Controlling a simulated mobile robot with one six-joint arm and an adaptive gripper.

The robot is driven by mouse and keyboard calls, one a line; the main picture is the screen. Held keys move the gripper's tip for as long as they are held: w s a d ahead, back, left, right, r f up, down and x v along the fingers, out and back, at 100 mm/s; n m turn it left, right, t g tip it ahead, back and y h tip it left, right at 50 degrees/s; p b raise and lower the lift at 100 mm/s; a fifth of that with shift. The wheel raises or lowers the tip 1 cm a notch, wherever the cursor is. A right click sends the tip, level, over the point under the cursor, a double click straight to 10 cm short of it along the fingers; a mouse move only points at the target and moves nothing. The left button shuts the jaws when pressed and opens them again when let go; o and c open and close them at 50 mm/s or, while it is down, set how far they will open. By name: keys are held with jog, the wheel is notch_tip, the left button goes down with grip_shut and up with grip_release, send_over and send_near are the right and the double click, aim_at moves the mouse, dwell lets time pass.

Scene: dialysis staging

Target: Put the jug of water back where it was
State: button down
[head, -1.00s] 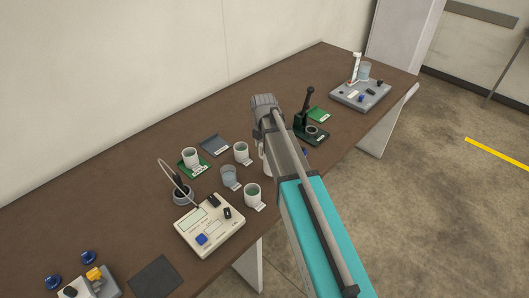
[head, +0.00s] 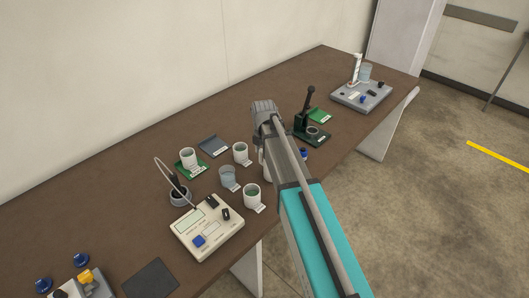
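My arm reaches over the brown table (head: 125,195) from the lower right, with a grey joint (head: 264,108) at its far visible end. My gripper fingers are hidden behind the arm, so I cannot see what they hold. A pale object (head: 265,165) shows only as a sliver at the arm's left side; I cannot tell whether it is the jug. A clear bluish vessel (head: 228,177) stands upright among white cups (head: 241,153) (head: 251,196). Another clear vessel (head: 365,72) stands at the grey station at the far right. No jug is clearly identifiable.
A white cup (head: 188,158) stands on a green mat, beside an empty grey mat (head: 213,145). A cream meter (head: 207,228) and black mat (head: 150,279) are nearer. A dark green press (head: 309,120) and grey station (head: 345,94) lie to the right.

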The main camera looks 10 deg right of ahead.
jog(key=shift+f, duration=0.15)
jog(key=shift+c, duration=0.4)
grip_release()
jog(key=shift+r, duration=0.2)
notch_tip(320, 180, up, 12)
jog(key=p, duration=1.2)
jog(key=shift+s, duration=0.15)
jog(key=shift+s, duration=0.15)
